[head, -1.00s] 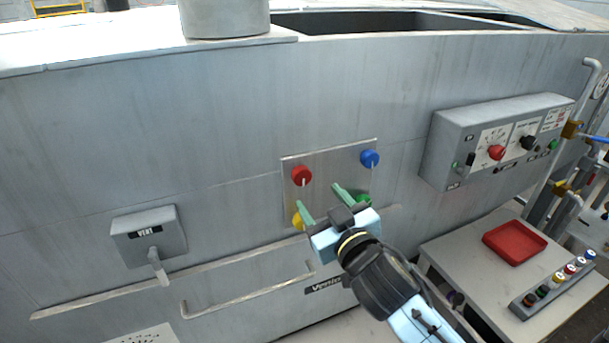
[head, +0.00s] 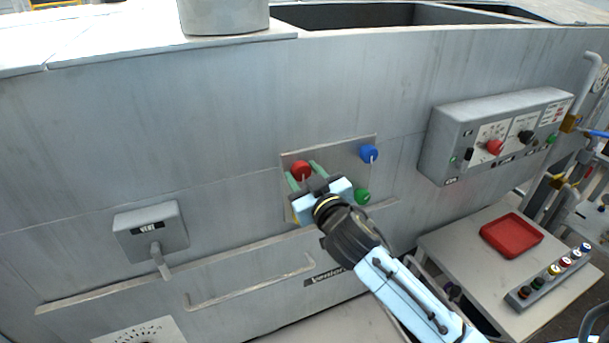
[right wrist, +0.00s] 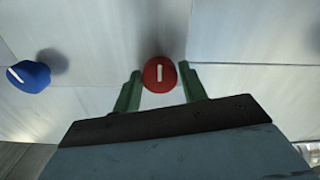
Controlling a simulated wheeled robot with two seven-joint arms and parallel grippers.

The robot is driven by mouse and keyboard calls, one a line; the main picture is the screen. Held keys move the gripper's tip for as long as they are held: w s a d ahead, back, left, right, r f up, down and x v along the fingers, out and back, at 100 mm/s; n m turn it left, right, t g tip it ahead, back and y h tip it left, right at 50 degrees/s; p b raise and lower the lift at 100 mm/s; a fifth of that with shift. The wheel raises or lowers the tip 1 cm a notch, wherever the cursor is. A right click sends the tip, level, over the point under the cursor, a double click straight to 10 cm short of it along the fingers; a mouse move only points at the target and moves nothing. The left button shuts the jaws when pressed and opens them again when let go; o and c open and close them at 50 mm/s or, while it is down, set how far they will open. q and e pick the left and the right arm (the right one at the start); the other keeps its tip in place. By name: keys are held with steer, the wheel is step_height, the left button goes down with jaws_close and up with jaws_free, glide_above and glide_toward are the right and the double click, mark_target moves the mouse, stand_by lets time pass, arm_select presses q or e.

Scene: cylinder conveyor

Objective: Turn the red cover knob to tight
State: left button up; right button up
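The red cover knob (head: 301,170) is on a small metal plate (head: 340,156) on the grey machine wall. My right gripper (head: 304,174) is open with its green fingers pointing at the red knob, one finger to each side. In the right wrist view the red knob (right wrist: 159,74) sits between the spread fingertips (right wrist: 163,82), with gaps on both sides; its white mark runs roughly up and down. Whether the fingertips reach the knob's depth is hard to tell. My left gripper is not in view.
On the same plate are a blue knob (head: 369,153) and a green knob (head: 362,195); the yellow one is mostly hidden behind my gripper. A red tray (head: 511,235) lies on the side table.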

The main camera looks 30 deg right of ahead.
steer(key=c, duration=0.6)
steer(key=shift+o, duration=0.2)
steer(key=shift+n+p, duration=0.4)
steer(key=shift+n, duration=0.1)
steer(key=o, duration=1)
steer(key=s+b, duration=0.3)
steer(key=s, duration=1)
steer(key=shift+s+a, duration=0.2)
steer(key=shift+a, duration=0.15)
